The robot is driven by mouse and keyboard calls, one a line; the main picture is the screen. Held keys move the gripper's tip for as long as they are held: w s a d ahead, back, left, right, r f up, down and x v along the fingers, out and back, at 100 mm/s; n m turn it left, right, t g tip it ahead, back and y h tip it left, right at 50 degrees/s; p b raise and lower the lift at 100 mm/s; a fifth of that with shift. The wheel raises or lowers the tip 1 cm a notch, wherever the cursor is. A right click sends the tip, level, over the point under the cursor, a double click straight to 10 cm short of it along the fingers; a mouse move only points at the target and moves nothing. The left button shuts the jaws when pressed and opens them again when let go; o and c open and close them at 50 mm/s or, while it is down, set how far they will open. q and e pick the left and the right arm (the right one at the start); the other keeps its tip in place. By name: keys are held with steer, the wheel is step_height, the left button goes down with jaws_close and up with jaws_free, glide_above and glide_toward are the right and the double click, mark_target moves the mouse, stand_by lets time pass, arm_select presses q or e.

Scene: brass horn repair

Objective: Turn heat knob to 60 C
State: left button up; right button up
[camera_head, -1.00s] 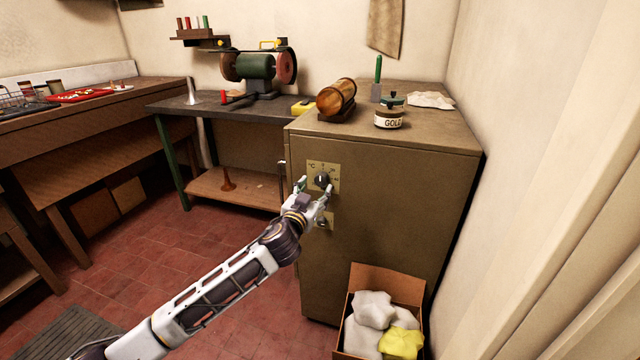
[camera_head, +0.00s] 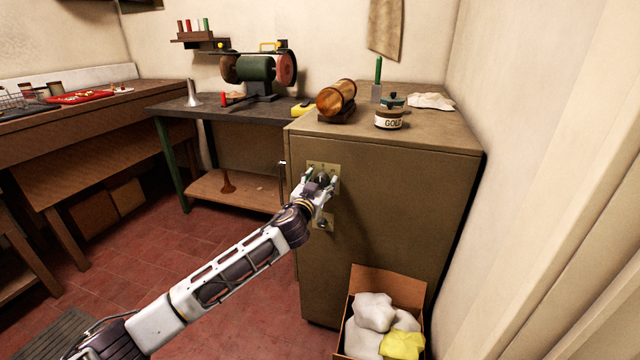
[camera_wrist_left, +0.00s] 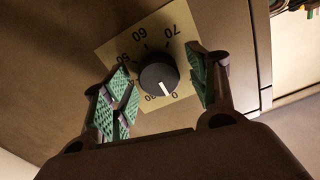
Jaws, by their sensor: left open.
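The heat knob (camera_wrist_left: 158,77) is a round black knob with a white pointer mark, on a beige dial plate (camera_wrist_left: 118,48) with numbers around it. In the left wrist view the dial appears turned over, and the pointer is toward the lower side, near a partly hidden number ending in 0. My left gripper (camera_wrist_left: 163,85) is open, with its green pads on either side of the knob and gaps showing. In the head view the left gripper (camera_head: 320,180) is at the plate on the cabinet front (camera_head: 400,200) and hides most of the knob. My right gripper is not in view.
A second small plate with a dark knob (camera_head: 324,222) sits below on the cabinet. A cardboard box (camera_head: 413,290) with white and yellow cloths stands at the cabinet's foot.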

arm_select(q)
steer(key=shift+c, duration=0.2)
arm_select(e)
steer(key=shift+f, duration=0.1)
arm_select(q)
steer(key=c, duration=1)
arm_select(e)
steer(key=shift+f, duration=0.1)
arm_select(q)
steer(key=shift+o, duration=0.2)
